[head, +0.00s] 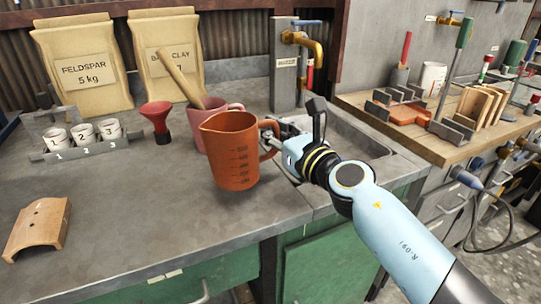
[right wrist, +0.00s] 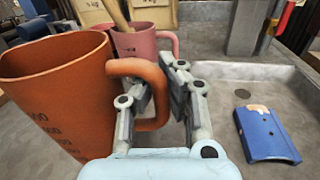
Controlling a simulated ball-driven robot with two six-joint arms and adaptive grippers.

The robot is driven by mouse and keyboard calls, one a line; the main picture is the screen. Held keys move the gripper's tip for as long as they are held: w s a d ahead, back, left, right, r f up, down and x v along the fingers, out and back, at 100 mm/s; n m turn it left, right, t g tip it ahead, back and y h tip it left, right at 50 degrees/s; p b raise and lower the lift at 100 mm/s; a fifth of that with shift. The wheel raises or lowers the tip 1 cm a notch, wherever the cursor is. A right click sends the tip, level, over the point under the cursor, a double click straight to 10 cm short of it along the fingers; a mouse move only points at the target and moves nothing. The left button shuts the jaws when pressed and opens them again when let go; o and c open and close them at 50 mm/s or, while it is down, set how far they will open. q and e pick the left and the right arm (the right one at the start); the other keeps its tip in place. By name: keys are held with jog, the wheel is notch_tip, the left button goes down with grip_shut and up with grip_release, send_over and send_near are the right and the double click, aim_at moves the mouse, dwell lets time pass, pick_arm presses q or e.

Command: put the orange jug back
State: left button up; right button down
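The orange jug (head: 232,160), with dark measuring marks, is upright over the grey counter left of the sink. It fills the left of the right wrist view (right wrist: 55,95). My right gripper (head: 277,140) is at the jug's handle (right wrist: 160,92). In the right wrist view its fingers (right wrist: 162,90) lie on both sides of the handle, one inside the loop, and look shut on it. I cannot tell for sure whether the jug's base touches the counter. My left gripper is not in view.
A pink mug (head: 199,112) with a wooden stick stands close behind the jug. A red funnel (head: 157,115), a rack of numbered cups (head: 84,142) and two sacks (head: 82,70) stand further left. A blue item (right wrist: 265,135) lies in the sink.

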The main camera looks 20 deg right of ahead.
notch_tip(320, 180, down, 4)
jog(key=b, duration=0.3)
jog(key=shift+f+b, duration=0.1)
jog(key=shift+b, duration=0.2)
jog(key=shift+r, duration=0.2)
jog(key=shift+f, duration=0.1)
jog(key=c, duration=2)
grip_release()
jog(key=o, duration=0.5)
